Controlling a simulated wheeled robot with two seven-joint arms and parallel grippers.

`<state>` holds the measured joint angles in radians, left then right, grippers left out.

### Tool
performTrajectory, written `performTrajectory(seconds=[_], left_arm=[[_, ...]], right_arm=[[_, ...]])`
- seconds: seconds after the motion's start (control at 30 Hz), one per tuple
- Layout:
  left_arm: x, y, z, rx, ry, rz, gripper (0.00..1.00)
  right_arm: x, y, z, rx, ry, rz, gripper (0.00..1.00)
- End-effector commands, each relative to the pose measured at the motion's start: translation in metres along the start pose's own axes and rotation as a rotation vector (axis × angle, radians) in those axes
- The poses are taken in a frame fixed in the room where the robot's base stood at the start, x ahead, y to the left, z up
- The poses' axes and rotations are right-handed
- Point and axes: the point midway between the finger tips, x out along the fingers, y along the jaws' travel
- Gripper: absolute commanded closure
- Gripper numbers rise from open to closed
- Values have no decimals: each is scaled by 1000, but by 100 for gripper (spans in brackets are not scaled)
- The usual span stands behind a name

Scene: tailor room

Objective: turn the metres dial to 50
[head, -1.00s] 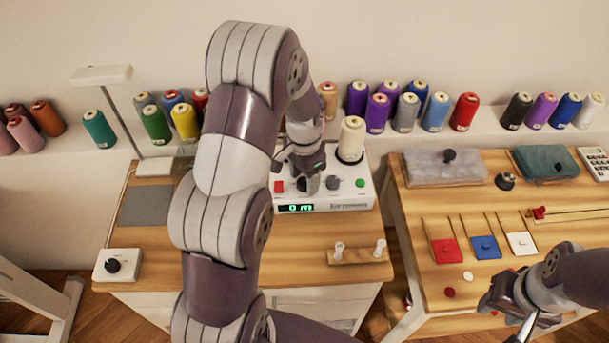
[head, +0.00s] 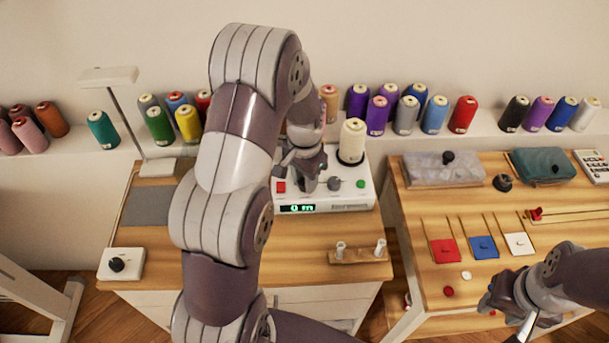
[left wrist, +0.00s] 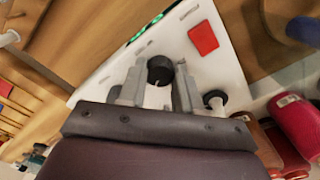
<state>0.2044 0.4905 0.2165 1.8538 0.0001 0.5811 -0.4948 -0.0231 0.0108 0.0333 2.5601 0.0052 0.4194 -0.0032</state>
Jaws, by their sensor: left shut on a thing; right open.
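The white winding machine (head: 340,205) stands on the middle wooden cabinet, with a green display (head: 297,208) that seems to read 0 m. My left gripper (head: 310,180) reaches down onto its front from above. In the left wrist view, its two fingers (left wrist: 158,90) sit on either side of a black knob (left wrist: 160,69), which I take for the metres dial, and are shut on it. Its scale and pointer cannot be read. A red button (left wrist: 203,38) lies beside it. A grey knob (head: 334,184) and a green button (head: 361,184) are further right. My right gripper (head: 508,308) is open and empty.
A cream thread cone (head: 352,140) stands on the machine's back right. A small wooden holder with two white pegs (head: 360,253) lies in front. A white box with a black knob (head: 121,264) sits at the cabinet's left. Thread cones line the back shelf.

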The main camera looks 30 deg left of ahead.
Motion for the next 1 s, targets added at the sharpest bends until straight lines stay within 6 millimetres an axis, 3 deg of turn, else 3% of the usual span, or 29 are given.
performTrajectory(seconds=[1.0], left_arm=[[-3,1,-1,-946,2,0,97]], right_arm=[[-48,0,-6,0,0,0,57]])
